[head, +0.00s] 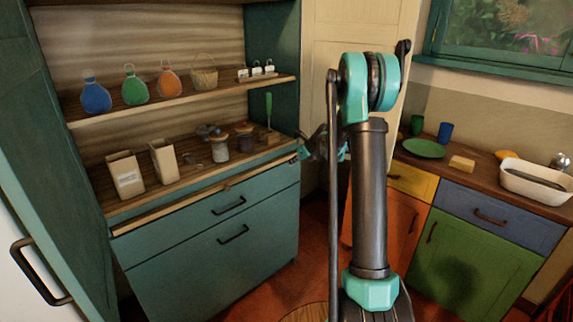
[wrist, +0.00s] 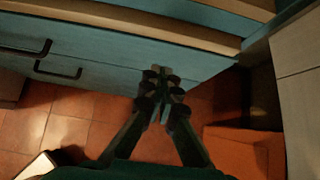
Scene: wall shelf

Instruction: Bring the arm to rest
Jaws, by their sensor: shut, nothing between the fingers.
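My arm stands raised in the middle of the head view, with a dark link and teal joints. My gripper (head: 304,150) shows partly behind the arm, by the right end of the teal cabinet (head: 215,255). In the wrist view my gripper (wrist: 162,74) points at the cabinet's drawer fronts (wrist: 105,58) and the tiled floor. Its fingers are together and hold nothing. Much of the gripper is hidden by the arm in the head view.
The wall shelf (head: 190,98) holds blue, green and orange pouches and a basket (head: 204,75). Paper bags (head: 125,175) and jars stand on the cabinet top. At right, a counter bears a green plate (head: 424,148) and a white basin (head: 533,184). Floor (head: 275,292) is open in front.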

